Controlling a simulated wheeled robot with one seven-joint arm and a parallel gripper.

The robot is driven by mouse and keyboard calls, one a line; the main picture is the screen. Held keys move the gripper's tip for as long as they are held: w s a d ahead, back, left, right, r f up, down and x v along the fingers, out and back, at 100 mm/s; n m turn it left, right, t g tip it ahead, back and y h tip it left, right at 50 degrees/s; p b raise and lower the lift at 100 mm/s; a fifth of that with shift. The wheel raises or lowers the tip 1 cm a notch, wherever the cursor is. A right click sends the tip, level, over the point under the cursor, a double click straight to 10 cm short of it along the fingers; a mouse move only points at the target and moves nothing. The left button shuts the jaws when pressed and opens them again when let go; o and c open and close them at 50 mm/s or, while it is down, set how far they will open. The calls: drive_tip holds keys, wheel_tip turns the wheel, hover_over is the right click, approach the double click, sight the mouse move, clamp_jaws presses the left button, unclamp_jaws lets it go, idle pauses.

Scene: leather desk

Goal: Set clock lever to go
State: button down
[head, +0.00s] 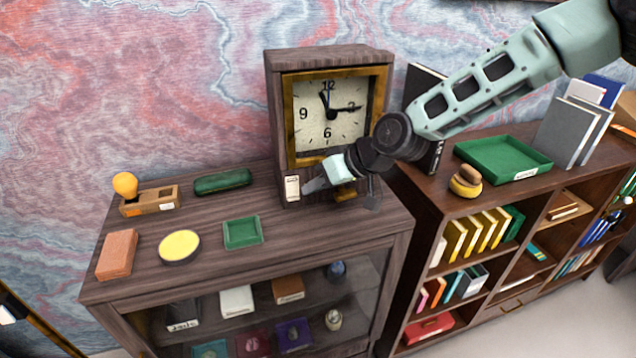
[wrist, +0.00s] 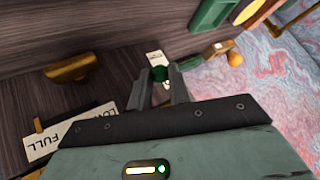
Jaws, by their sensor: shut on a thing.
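The clock (head: 326,111) is a tall dark wooden case with a brass-framed white dial, standing on a dark wooden cabinet. My gripper (head: 313,186) is at the lower front of the clock, beside a small white label plate (head: 292,187). In the wrist view, my gripper (wrist: 166,84) is closed around a small green knob (wrist: 160,73), apparently the end of the clock lever. The label (wrist: 155,57) is just beyond it, too small to read. The lever's stem is hidden by the fingers, so its exact setting cannot be told.
A brass handle (wrist: 70,68) and a white plate marked "FULL" (wrist: 55,140) sit to the left in the wrist view. On the cabinet top are a green tray (head: 243,233), a yellow disc (head: 179,246) and a brick-coloured block (head: 117,254). A bookcase stands right.

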drive_tip(key=c, duration=1.3)
unclamp_jaws()
drive_tip(key=b+v, duration=0.3)
drive_tip(key=v, duration=1.4)
drive_tip(key=shift+r, duration=0.2)
